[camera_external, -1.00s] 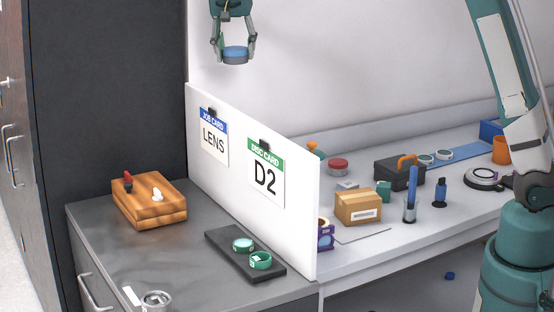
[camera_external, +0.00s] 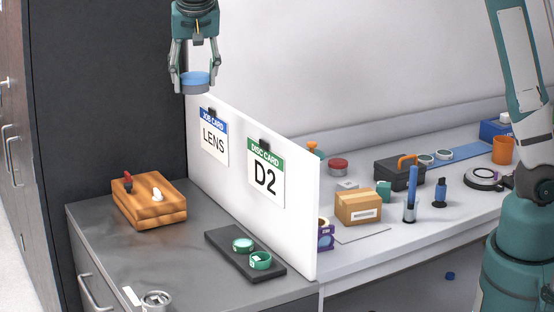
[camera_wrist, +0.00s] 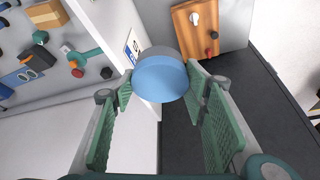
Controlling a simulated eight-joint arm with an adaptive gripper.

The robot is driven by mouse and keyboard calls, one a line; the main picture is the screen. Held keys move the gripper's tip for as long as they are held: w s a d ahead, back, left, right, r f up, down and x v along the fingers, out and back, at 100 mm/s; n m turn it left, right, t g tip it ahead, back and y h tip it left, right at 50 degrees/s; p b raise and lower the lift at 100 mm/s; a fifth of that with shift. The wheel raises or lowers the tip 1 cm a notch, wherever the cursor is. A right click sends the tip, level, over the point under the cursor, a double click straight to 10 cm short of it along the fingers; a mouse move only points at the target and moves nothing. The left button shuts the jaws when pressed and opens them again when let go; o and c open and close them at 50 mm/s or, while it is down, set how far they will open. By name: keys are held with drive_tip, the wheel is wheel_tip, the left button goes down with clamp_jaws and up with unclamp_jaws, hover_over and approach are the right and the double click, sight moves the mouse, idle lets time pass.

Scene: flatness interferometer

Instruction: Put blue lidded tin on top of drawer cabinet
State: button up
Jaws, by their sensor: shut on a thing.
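The blue lidded tin (camera_external: 196,79) is a short round tin with a blue lid and a grey body. My gripper (camera_external: 195,84) is shut on it and holds it in the air, near the top of the white divider panel's far end. In the wrist view the tin (camera_wrist: 161,79) sits between the green finger pads. The drawer cabinet (camera_external: 95,225) has a dark grey top and stands left of the divider, with a handle on its front.
On the cabinet are a wooden block (camera_external: 150,203) with a red and a white piece, a black tray (camera_external: 218,238) with green rings, and a metal can (camera_external: 156,299). The white divider (camera_external: 301,215) bears two cards. The right bench is cluttered. Bare cabinet top lies between block and tray.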

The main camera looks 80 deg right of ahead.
drive_tip(key=s+a+n+p, duration=0.1)
drive_tip(key=s+a, duration=0.3)
drive_tip(key=a, duration=0.6)
drive_tip(key=s+a+n+t, duration=0.1)
drive_tip(key=s+a+n, duration=0.15)
drive_tip(key=a, duration=0.65)
drive_tip(key=s+a+n+p, duration=0.1)
drive_tip(key=s+a, duration=0.3)
drive_tip(key=a, duration=0.6)
wheel_tip(320, 180, down, 26)
drive_tip(key=shift+s+d+y, duration=0.15)
drive_tip(key=shift+y, duration=0.25)
drive_tip(key=shift+f+m, duration=0.2)
drive_tip(key=shift+m, duration=0.05)
drive_tip(key=shift+f, duration=3.05)
drive_tip(key=shift+f, duration=1.85)
drive_tip(key=shift+f+b, duration=0.15)
drive_tip(key=shift+b, duration=0.2)
